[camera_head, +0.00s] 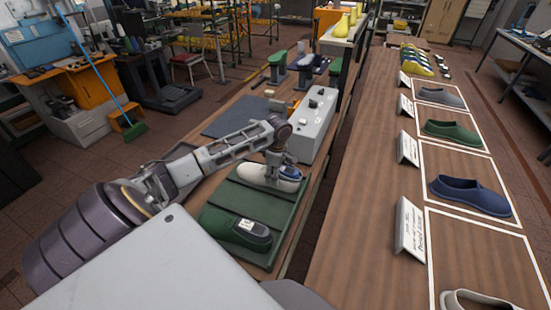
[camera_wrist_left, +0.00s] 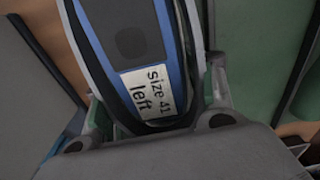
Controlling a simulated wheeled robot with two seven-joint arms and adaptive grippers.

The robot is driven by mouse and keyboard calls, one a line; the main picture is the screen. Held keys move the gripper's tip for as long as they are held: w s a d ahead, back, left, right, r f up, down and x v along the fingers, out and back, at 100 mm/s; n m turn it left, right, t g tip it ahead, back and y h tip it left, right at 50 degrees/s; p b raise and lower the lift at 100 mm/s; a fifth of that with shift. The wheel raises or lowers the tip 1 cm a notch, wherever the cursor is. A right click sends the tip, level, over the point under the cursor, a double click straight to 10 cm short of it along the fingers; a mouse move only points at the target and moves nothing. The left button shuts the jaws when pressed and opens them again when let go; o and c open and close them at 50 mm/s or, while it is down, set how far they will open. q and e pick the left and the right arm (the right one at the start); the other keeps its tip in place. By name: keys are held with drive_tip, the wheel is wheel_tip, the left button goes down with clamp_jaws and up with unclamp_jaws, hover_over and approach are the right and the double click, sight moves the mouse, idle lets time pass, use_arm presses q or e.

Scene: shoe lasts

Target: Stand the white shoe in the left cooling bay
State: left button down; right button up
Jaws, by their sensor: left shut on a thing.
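The white shoe (camera_head: 262,178) has a blue heel end and is at the far part of a green ridged rack (camera_head: 288,212). My left gripper (camera_head: 284,172) is over its heel end from above and shut on it. In the left wrist view, the shoe (camera_wrist_left: 118,40) shows a blue rim, a dark inside and a label reading "size 41 left", between my two fingers. I cannot tell whether the shoe rests on the rack or hangs just above it. A green shoe (camera_head: 230,228) with a dark, labelled heel end lies on the near part of the rack.
A grey control box (camera_head: 313,125) stands just beyond the rack. Right of a gap, a long wooden table (camera_head: 355,190) holds shoes in white-outlined spaces, including a blue shoe (camera_head: 470,194), with sign cards (camera_head: 409,229) beside them.

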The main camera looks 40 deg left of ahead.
idle(0.4)
use_arm(q)
drive_tip(key=c, duration=0.5)
unclamp_jaws()
drive_tip(key=shift+c, duration=0.2)
drive_tip(key=shift+o, duration=0.5)
drive_tip(key=shift+w+d+r, duration=0.1)
drive_tip(key=shift+r, duration=2.9)
drive_tip(key=shift+d+r, duration=0.1)
drive_tip(key=shift+r, duration=2.9)
